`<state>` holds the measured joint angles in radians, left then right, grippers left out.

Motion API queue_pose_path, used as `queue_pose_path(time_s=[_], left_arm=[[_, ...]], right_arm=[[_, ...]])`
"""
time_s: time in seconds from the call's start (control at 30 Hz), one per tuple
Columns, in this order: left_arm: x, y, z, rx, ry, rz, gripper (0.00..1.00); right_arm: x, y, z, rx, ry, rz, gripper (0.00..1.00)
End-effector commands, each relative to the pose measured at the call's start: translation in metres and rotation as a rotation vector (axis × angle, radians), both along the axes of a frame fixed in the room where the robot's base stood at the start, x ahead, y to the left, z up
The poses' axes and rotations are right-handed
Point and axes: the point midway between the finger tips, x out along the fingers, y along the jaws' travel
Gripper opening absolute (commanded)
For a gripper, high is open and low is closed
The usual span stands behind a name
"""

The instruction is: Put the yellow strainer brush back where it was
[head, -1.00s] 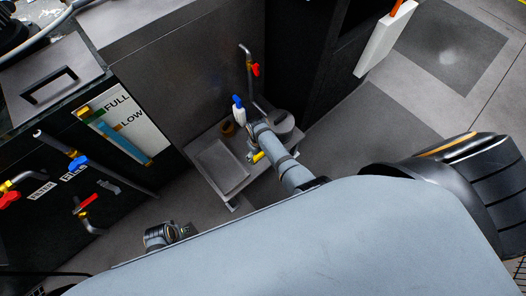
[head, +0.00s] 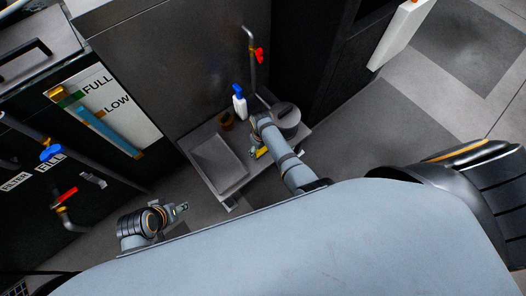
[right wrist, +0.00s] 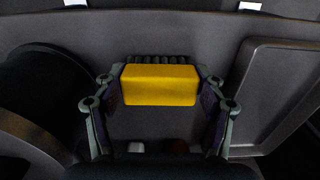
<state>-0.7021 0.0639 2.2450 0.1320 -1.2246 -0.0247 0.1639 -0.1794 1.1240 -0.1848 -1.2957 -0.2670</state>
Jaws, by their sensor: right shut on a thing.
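The yellow strainer brush (head: 262,152) is in my right gripper (head: 258,150), over the small grey stand (head: 229,202), between its raised-rim tray and the round lidded pot. In the right wrist view, the brush's yellow block (right wrist: 160,85) sits between the two fingers of my right gripper (right wrist: 160,92), with dark bristles along its far edge. I cannot tell whether the brush touches the stand. My left gripper (head: 181,208) is at the lower left, away from the stand and apparently empty; its fingers are too small to read.
The tray (head: 218,163) fills the stand's left part, and the pot (head: 285,116) is at its right. A brown cup (head: 227,121) and a white blue-topped bottle (head: 240,106) stand at the back. A pipe with a red valve handle (head: 260,56) rises behind.

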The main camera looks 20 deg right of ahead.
Motion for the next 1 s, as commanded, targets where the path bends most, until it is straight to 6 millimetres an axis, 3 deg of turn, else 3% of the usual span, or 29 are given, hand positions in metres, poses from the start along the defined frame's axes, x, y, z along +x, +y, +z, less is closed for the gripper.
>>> queue_pose_path(time_s=[0.03,0.43,0.47,0.6,1.0], left_arm=[[0.0003,-0.0015,-0.0082,-0.007,-0.019,0.001,0.4],[0.0023,-0.003,-0.0075,-0.014,-0.04,0.003,0.4],[0.0022,-0.003,-0.0074,-0.015,-0.041,0.003,0.4],[0.0022,-0.003,-0.007,-0.015,-0.04,0.003,0.4],[0.0029,-0.0026,-0.0047,-0.013,-0.038,0.003,0.4]], right_arm=[[0.0007,0.0008,-0.0067,0.001,-0.002,0.0,0.41],[0.0004,0.0009,-0.0076,0.0,-0.001,0.001,0.41],[0.0003,0.0009,-0.0079,0.0,-0.001,0.0,0.72],[0.0003,0.0009,-0.0073,0.0,-0.001,0.0,0.91],[0.0004,0.0009,-0.0039,0.001,-0.002,0.0,0.94]])
